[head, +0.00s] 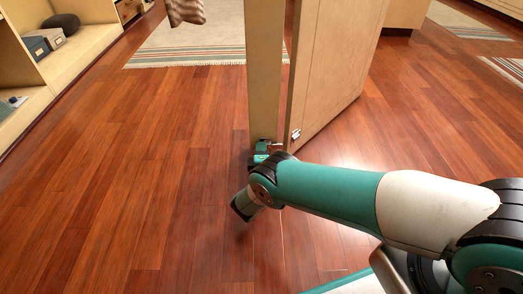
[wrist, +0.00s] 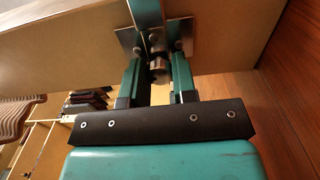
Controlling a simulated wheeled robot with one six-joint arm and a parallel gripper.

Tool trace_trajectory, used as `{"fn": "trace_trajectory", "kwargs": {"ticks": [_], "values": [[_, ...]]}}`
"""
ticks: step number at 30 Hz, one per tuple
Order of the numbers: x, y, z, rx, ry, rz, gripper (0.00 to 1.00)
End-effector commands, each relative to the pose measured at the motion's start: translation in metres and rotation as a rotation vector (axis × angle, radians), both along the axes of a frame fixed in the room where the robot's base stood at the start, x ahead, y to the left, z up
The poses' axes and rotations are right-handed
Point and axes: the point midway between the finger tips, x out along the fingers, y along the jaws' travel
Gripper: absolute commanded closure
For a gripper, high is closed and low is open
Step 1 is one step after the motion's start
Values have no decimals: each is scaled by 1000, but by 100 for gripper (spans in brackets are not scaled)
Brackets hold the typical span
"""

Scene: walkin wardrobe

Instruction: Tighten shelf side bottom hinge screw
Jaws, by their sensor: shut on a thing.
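The shelf side panel (head: 264,75) stands upright, with the door (head: 325,75) ajar beside it on the right. A metal hinge (head: 295,135) shows low on the door. In the wrist view the steel hinge plates (wrist: 130,40) are fixed to the pale panel with screw heads on them. A short round metal screw (wrist: 158,68) sticks out between the two teal fingers of my gripper (wrist: 157,72). My gripper is shut on this screw; the exact contact at the tips is hard to see. In the head view my gripper (head: 263,148) is at the panel's bottom end, partly hidden by my wrist.
An open shelf unit (head: 75,65) with grey boxes (head: 42,42) stands at the left. A striped rug (head: 190,50) lies behind the panel. The wooden floor (head: 130,170) at left is clear.

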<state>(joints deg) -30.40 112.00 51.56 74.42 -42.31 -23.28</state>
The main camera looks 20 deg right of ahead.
Motion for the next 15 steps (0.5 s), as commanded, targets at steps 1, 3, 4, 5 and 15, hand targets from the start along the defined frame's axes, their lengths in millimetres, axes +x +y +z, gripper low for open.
{"fn": "trace_trajectory", "kwargs": {"ticks": [1, 3, 4, 5, 15], "values": [[0, 1, -1, 10, -2, 3, 98], [0, 1, -1, 20, -4, 3, 98], [0, 1, -1, 22, -5, 3, 98], [0, 1, -1, 25, -6, 3, 98], [0, 1, -1, 30, -7, 3, 98]]}}
